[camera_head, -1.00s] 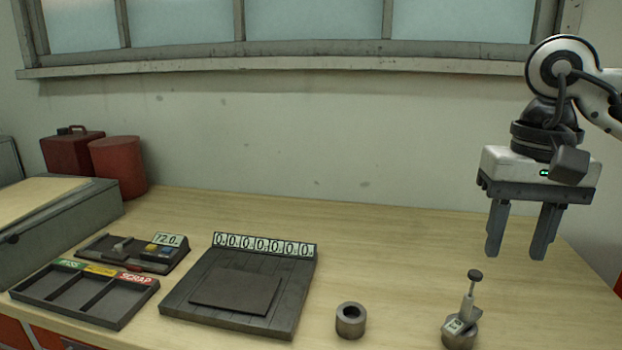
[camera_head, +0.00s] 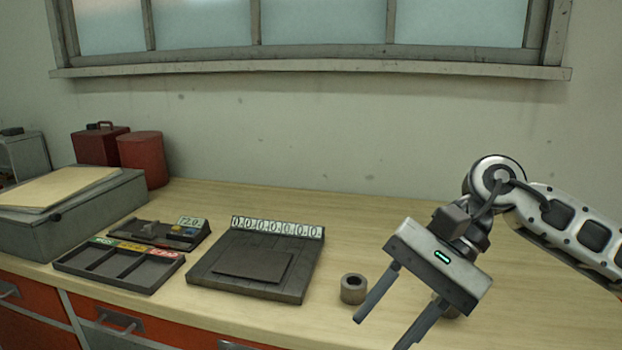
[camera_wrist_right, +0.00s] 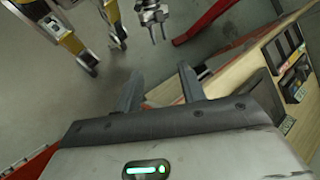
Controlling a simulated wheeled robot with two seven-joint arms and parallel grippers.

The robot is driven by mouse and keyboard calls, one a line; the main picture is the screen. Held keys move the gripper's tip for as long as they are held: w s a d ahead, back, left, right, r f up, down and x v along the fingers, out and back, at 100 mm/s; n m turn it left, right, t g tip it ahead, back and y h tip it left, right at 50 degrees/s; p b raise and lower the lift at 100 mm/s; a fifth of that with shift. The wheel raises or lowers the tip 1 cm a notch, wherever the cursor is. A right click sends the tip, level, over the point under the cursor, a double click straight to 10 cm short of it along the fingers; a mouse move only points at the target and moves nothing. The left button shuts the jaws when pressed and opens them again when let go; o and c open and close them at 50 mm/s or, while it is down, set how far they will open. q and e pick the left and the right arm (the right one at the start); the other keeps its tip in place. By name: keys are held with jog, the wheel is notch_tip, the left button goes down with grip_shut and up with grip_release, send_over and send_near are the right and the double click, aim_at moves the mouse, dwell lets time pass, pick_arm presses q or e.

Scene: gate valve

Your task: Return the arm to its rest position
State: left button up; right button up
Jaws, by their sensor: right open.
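My right gripper (camera_head: 380,333) is tilted, with its fingers apart and nothing between them, at the front right of the bench. Its fingers also show in the right wrist view (camera_wrist_right: 160,85), empty. Behind it, a round metal piece (camera_head: 446,306) on the bench is mostly hidden. The small plunger-topped piece is hidden by the gripper. A short hollow metal cylinder (camera_head: 353,289) stands upright just left of the gripper, apart from it. A small two-pronged gripper (camera_wrist_right: 156,35), apparently my left one, shows far off in the right wrist view; its opening is unclear.
The wooden bench (camera_head: 350,225) has clear room at its back. A dark plate with a digit counter (camera_head: 255,270), a sorting tray (camera_head: 120,268) and a small gauge unit (camera_head: 155,235) lie left. A grey box (camera_head: 90,220) and red cans (camera_head: 142,160) stand farther left.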

jog(key=s+a+r+m+y, duration=0.1)
jog(key=s+a+m+y, duration=0.1)
jog(key=a+m+y, duration=1)
jog(key=w+d+f+m+t+h, duration=0.2)
jog(key=d+f+m+t, duration=0.15)
jog(key=m+t, duration=0.55)
jog(key=w+d+f+m+t+h, duration=0.25)
jog(key=f+m+t, duration=0.2)
jog(key=m, duration=0.95)
jog(key=w+d+f+m+t+h, duration=0.2)
jog(key=d+f+m+t+h, duration=0.15)
jog(key=m+t, duration=0.55)
jog(key=s+d+f+m+g+h, duration=0.3)
jog(key=f+m, duration=0.3)
jog(key=f, duration=0.2)
jog(key=s+d+f+m+g+h, duration=0.3)
jog(key=s+f+m, duration=0.3)
jog(key=f+m, duration=0.1)
jog(key=s+d+f+m+g+h, duration=0.2)
jog(key=s+f+m+g+h, duration=0.1)
jog(key=s+f+m, duration=0.2)
notch_tip(320, 180, down, 5)
jog(key=shift+d+r+m, duration=0.15)
jog(key=shift+d+m, duration=0.25)
jog(key=shift+m, duration=0.6)
jog(key=shift+s, duration=0.1)
